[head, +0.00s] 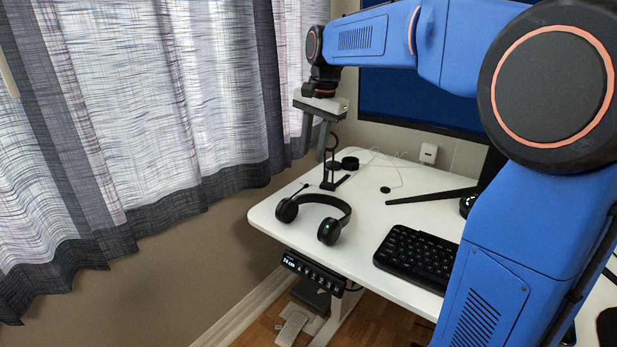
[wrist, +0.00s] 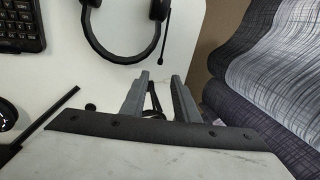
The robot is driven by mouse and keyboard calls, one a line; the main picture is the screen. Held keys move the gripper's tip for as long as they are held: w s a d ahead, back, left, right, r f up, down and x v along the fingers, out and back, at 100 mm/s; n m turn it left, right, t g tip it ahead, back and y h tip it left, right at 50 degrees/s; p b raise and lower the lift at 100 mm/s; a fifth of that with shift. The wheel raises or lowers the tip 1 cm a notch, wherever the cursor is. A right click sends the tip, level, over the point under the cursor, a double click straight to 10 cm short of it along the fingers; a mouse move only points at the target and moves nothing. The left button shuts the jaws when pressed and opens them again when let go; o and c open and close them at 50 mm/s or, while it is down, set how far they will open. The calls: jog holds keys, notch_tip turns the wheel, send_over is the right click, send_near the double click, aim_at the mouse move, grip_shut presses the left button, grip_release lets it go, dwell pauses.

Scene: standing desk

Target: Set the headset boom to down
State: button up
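The black headset (head: 347,207) lies on the white desk near its front left corner, with a green light on one ear cup. Its thin boom (head: 298,192) sticks out from the left ear cup toward the back of the desk. In the wrist view the headset (wrist: 125,60) is at the top, and the boom (wrist: 165,42) runs from the right-hand cup along the headband's side. My gripper (head: 314,150) is above the desk, behind the headset and apart from it. In the wrist view its fingers (wrist: 160,78) are spread with nothing held between them.
A dark headset stand (head: 331,168) rises close to my gripper, partly hidden by the fingers. A black round object (head: 350,163) is beside it. The keyboard (head: 418,256) lies to the right, the monitor (head: 420,98) behind. A curtain (head: 130,120) hangs left of the desk.

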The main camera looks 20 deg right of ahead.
aim_at(294, 195)
jog(key=f, duration=0.6)
jog(key=w+a+f, duration=0.1)
jog(key=f, duration=0.2)
jog(key=shift+f, duration=0.2)
jog(key=shift+c, duration=0.3)
grip_shut()
